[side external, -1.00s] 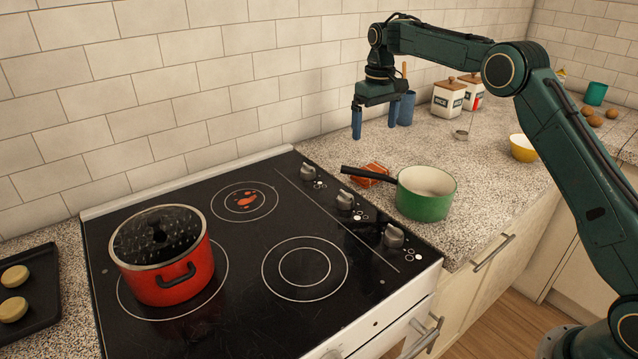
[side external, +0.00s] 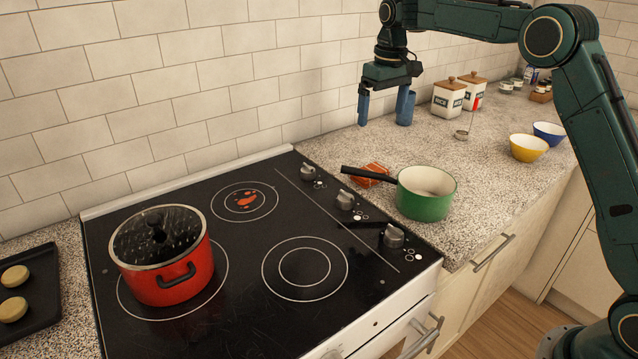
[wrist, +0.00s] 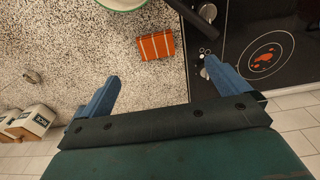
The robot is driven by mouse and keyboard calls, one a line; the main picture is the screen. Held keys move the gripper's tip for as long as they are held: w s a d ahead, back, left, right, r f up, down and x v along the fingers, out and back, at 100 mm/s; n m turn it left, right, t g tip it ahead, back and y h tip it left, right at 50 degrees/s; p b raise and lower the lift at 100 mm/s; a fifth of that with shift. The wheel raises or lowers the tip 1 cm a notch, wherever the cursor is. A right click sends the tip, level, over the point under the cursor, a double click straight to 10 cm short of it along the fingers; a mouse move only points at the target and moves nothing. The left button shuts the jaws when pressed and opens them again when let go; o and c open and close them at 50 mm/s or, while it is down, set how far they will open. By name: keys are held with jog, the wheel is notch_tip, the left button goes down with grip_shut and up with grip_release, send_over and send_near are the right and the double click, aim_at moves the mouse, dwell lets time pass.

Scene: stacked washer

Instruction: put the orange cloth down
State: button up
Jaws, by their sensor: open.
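The orange cloth (side external: 369,174) lies folded on the speckled counter, beside the stove's right edge and partly behind the green pot's handle in the side view. In the wrist view the whole cloth (wrist: 156,46) shows as an orange rectangle with pale stripes, lying flat. My gripper (side external: 384,123) is open and empty, its two blue fingers wide apart. It hangs above the counter, behind the cloth and apart from it. In the wrist view the cloth lies beyond the fingertips of my gripper (wrist: 163,88), between their lines.
A green pot (side external: 427,199) stands just right of the cloth, its dark handle reaching left over the cloth's area. The black stove (side external: 235,270) holds a red pot (side external: 170,274); a red-orange stain (side external: 246,201) marks its back burner. Canisters (side external: 448,98) and bowls (side external: 528,149) stand farther right.

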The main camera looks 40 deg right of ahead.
jog(key=s+a+r+t, duration=0.1)
jog(key=s+a+r, duration=0.3)
jog(key=s, duration=0.5)
jog(key=s+a+r+t, duration=0.1)
jog(key=s+r, duration=0.4)
jog(key=s, duration=0.5)
jog(key=s+a+f+t, duration=0.1)
jog(key=s+f, duration=0.2)
jog(key=s, duration=0.7)
jog(key=s+a+f+t, duration=0.1)
jog(key=s+f, duration=0.3)
jog(key=s, duration=0.5)
jog(key=shift+s+a+t, duration=0.4)
jog(key=shift+a, duration=0.15)
jog(key=shift+f, duration=0.1)
jog(key=shift+c, duration=0.2)
jog(key=c, duration=0.4)
jog(key=shift+o, duration=0.2)
